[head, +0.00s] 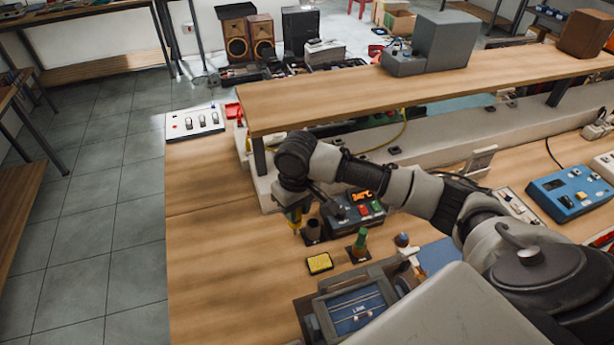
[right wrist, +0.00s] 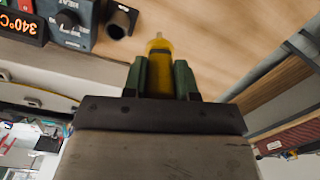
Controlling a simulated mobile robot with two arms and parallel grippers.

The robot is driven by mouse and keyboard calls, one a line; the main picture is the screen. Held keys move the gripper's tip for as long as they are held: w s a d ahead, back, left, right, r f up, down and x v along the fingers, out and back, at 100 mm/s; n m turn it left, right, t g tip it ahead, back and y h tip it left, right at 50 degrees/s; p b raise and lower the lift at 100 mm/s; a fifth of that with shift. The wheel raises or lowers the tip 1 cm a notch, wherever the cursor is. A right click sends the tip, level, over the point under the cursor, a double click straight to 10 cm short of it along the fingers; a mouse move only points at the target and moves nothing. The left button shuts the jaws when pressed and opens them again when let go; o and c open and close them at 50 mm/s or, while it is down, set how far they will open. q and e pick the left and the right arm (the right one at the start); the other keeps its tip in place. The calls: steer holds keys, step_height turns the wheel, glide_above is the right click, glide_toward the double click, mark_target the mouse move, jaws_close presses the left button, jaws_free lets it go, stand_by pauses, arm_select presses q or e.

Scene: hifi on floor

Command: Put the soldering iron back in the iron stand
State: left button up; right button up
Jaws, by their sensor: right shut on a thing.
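The yellow soldering iron (head: 294,216) is in my right gripper (head: 293,208), pointing down near the stand. In the right wrist view, my right gripper (right wrist: 168,75) has its green fingers shut on both sides of the iron (right wrist: 157,58), whose pale tip points away from the fingers. The iron stand appears to be the dark round holder (head: 312,230) just right of the iron; it also shows in the right wrist view (right wrist: 121,20) with its opening visible. The iron is apart from it. My left gripper is not in view.
The soldering station (head: 352,210) with a lit display stands right of the holder. A yellow sponge (head: 319,263) lies in front, with a green-topped container (head: 360,242) to its right. A raised shelf (head: 420,95) runs behind. The left part of the bench (head: 215,265) is clear.

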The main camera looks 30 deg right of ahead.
arm_select(q)
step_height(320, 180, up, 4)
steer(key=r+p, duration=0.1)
steer(key=p, duration=0.2)
arm_select(e)
steer(key=w+d+f+n, duration=0.1)
steer(key=w+d+f, duration=0.15)
steer(key=d, duration=0.45)
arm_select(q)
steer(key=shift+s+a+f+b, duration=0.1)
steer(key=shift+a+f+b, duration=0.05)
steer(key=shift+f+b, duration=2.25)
arm_select(e)
step_height(320, 180, down, 7)
steer(key=w, duration=0.1)
steer(key=shift+d, duration=0.2)
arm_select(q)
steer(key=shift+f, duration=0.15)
arm_select(e)
steer(key=shift+r, duration=0.1)
steer(key=o, duration=1.5)
steer(key=shift+r, duration=0.1)
arm_select(q)
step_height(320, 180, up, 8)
steer(key=p, duration=0.8)
arm_select(e)
step_height(320, 180, up, 7)
steer(key=shift+s+f, duration=0.1)
